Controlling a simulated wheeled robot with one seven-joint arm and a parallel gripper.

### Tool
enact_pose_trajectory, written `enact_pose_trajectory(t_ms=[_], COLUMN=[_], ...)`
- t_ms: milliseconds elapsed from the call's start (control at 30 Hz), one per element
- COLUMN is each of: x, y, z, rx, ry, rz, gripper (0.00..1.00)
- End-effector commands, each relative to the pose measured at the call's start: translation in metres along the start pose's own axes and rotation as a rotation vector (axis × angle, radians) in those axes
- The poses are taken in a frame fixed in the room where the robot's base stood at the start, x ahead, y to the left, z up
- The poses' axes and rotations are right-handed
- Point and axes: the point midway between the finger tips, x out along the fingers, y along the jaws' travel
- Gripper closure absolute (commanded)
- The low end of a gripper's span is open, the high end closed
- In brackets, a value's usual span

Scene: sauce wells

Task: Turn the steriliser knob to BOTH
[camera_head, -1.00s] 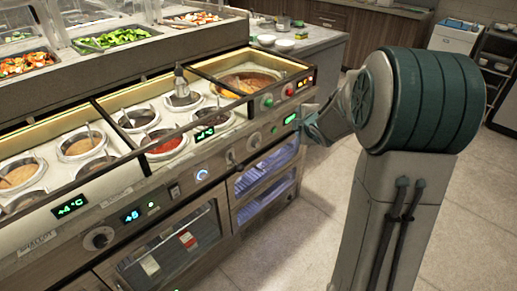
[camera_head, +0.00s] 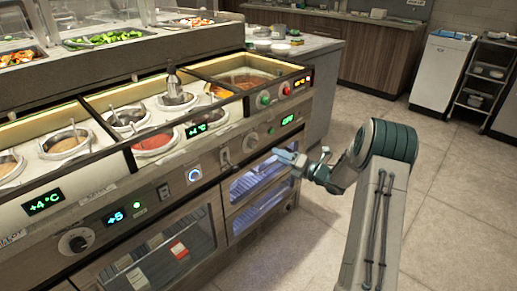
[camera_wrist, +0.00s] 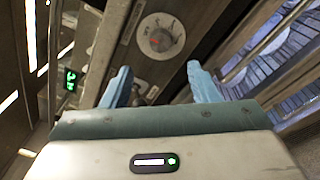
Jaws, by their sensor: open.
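A round metal knob (camera_head: 251,141) is on the front panel of the counter, above a cabinet with violet-lit shelves (camera_head: 258,188). In the wrist view the knob (camera_wrist: 160,36) has a round plate with reddish marks, too small to read, and lies beyond and between my fingers. My gripper (camera_head: 290,158) is in front of the panel, right of and slightly below the knob. In the wrist view my gripper (camera_wrist: 160,76) has its two blue fingers apart, with nothing between them and no contact with the knob.
A blue-ringed dial (camera_head: 194,175), a small switch (camera_head: 224,155) and another knob (camera_head: 75,241) are farther left on the panel. Sauce wells (camera_head: 153,141) sit above it. Red and green buttons (camera_head: 265,99) are at the right. The floor right of the counter is clear.

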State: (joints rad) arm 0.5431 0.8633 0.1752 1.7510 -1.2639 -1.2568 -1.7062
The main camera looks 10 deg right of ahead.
Motion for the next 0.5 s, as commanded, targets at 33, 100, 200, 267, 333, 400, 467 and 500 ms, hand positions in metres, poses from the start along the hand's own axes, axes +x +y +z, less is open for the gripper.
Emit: enact_pose_trajectory(t_ms=[33,100,200,267,333,400,467,500], x=[0.012,0.028,0.050,0.061,0.074,0.085,0.093,0.097], y=[-0.001,-0.001,-0.001,-0.001,-0.001,-0.001,-0.001,-0.001], z=[-0.002,-0.002,-0.002,-0.001,-0.002,-0.001,-0.001,-0.001], rx=[0.000,0.002,0.001,0.001,0.002,0.003,0.002,0.003], ry=[0.003,0.002,0.002,0.001,0.001,0.000,0.000,0.001], rz=[0.002,0.002,0.002,0.001,0.000,0.000,0.000,-0.001], gripper=[0.45,0.45,0.45,0.45,0.45,0.45,0.45,0.45])
